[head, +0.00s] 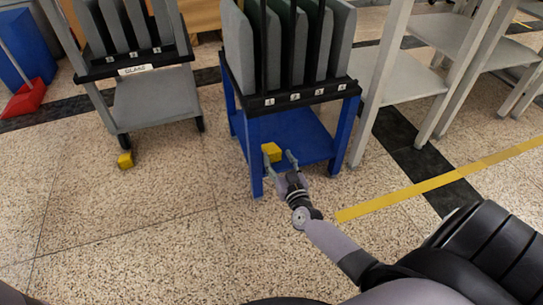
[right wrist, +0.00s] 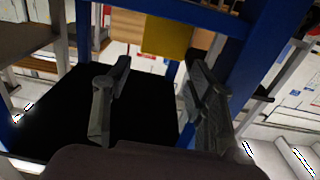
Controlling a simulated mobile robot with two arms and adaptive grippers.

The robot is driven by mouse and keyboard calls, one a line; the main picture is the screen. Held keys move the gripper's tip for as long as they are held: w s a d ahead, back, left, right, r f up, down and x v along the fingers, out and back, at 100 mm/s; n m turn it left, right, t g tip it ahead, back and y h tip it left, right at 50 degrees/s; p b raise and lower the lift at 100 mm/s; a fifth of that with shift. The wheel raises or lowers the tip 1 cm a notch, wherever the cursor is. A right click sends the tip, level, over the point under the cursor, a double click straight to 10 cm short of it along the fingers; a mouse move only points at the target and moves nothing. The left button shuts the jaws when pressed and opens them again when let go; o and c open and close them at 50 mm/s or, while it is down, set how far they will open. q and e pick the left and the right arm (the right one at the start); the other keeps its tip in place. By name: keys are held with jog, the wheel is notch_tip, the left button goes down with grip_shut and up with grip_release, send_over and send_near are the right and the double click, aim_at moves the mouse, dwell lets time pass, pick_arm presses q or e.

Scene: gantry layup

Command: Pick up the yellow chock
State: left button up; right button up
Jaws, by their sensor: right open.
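A yellow chock (head: 271,151) shows at the left front part of the blue rack's lower shelf (head: 308,135). My right gripper (head: 279,161) is open and empty, with its fingers pointing at this chock from the front. In the right wrist view the same yellow block (right wrist: 167,37) is ahead of the open right gripper (right wrist: 158,65), roughly between the fingertip directions and apart from them. A second yellow chock (head: 125,160) lies on the floor by a wheel of the grey rack at left. My left gripper is not in view.
The blue rack's front leg (head: 255,158) stands close beside my right gripper. Grey panels (head: 238,50) stand in numbered slots above. A grey rack (head: 155,100) is at left and a grey shelf unit (head: 385,85) at right. The speckled floor in front is clear.

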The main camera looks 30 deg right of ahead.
aim_at(274, 151)
jog(key=shift+w+d+f+b, duration=0.1)
jog(key=shift+w+f+b, duration=0.15)
jog(key=shift+w+b, duration=0.1)
jog(key=b+x, duration=0.1)
jog(key=x, duration=0.1)
jog(key=f+b+x, duration=0.1)
jog(key=b+x, duration=0.1)
jog(key=shift+w+r+b, duration=0.15)
jog(key=shift+w+b, duration=0.05)
jog(key=shift+b, duration=0.1)
jog(key=shift+c, duration=0.2)
jog(key=c, duration=1)
jog(key=shift+r, duration=0.15)
